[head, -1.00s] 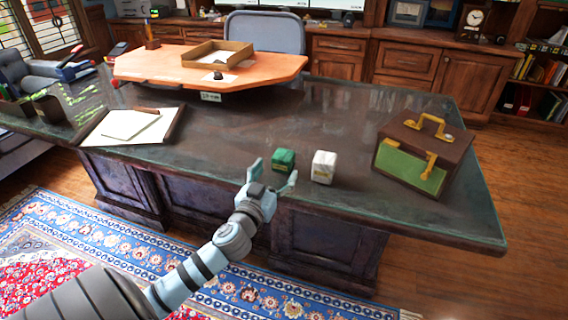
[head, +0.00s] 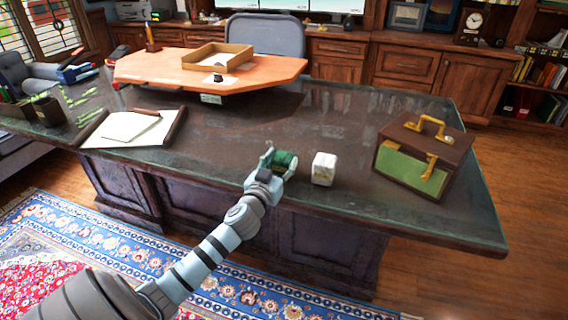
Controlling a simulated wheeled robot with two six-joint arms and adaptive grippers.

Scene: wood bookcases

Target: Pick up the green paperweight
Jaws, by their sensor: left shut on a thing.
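The green paperweight (head: 284,159) is a small dark green cube near the front edge of the dark desk (head: 230,133). My left gripper (head: 280,163) reaches in from the lower left and is shut on the paperweight, with a finger on either side of it. The gripper hides the cube's lower part, so I cannot tell whether it still touches the desk. My right gripper is not in view.
A white cube (head: 323,168) stands just right of the paperweight. A brown and green case (head: 416,158) with gold clasps sits farther right. A writing pad (head: 128,127) lies at the left. An orange raised board (head: 150,68) with a tray (head: 218,57) is behind.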

